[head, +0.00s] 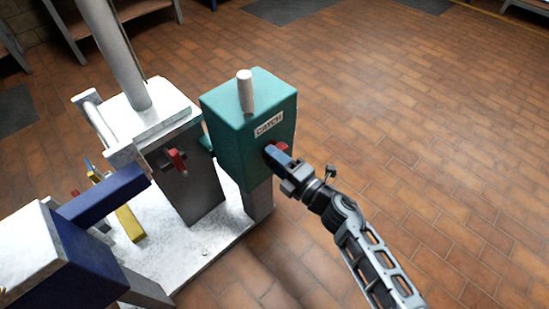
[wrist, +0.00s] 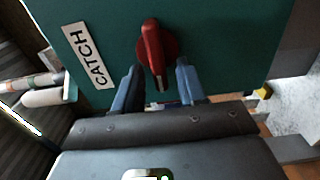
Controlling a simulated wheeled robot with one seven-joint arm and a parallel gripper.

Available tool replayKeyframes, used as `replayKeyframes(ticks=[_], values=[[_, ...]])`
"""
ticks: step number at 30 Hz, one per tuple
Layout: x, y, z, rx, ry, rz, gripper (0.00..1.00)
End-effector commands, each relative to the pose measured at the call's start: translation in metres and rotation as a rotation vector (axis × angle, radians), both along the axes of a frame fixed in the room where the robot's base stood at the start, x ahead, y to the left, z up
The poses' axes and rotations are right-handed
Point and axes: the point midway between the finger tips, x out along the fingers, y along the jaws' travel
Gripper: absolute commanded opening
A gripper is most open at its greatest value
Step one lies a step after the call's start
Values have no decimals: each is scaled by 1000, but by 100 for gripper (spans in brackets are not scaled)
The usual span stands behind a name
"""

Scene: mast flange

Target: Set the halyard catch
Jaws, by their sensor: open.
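The teal catch box (head: 222,125) stands on the white base, with a CATCH label (head: 269,125) on its front face and a pale peg (head: 245,92) upright on top. A red catch handle (wrist: 153,50) sits on that face; in the head view it is partly hidden behind my gripper (head: 272,155). In the wrist view the label (wrist: 89,55) is left of the handle. My gripper (wrist: 160,88) is open, with one blue-tipped finger on each side of the handle's lower end. I cannot tell whether either finger touches it.
A grey-white block (head: 190,185) with another red handle (head: 177,160) and a mast (head: 115,50) stands left of the box. A dark blue machine part (head: 95,265) is at lower left. The brick floor (head: 430,110) to the right is clear.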

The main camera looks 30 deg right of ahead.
Motion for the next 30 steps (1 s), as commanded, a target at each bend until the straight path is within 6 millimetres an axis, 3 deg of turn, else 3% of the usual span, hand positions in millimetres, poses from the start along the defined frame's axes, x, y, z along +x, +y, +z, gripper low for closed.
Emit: replayKeyframes(ticks=[15,30], values=[[-66,-21,0,0,0,0,40],[-72,-23,0,-1,-1,1,40]])
